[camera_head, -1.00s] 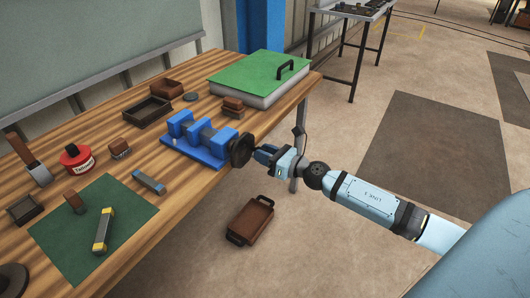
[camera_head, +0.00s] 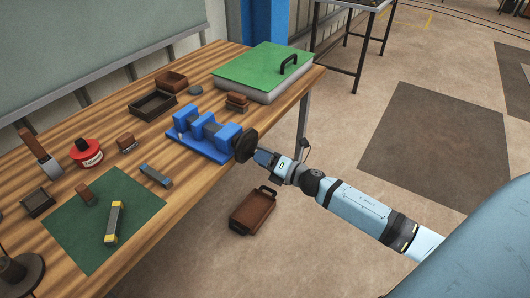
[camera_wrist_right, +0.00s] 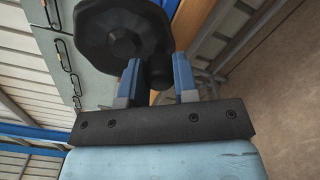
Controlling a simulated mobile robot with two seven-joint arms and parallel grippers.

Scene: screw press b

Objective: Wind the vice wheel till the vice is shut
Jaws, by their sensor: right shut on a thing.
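The blue vice (camera_head: 228,133) stands near the right edge of the wooden bench. A gap shows between its jaws, partly hidden by its blocks. Its dark wheel (camera_head: 246,143) faces right, past the bench edge. My right gripper (camera_head: 257,156) is at the lower right of the wheel. In the right wrist view the wheel (camera_wrist_right: 122,32) fills the upper left, and the fingers of my right gripper (camera_wrist_right: 157,64) are shut on its dark handle (camera_wrist_right: 158,72). My left gripper is not in view.
A green-topped box (camera_head: 255,70) with a black handle lies behind the vice. Floor to the right is clear.

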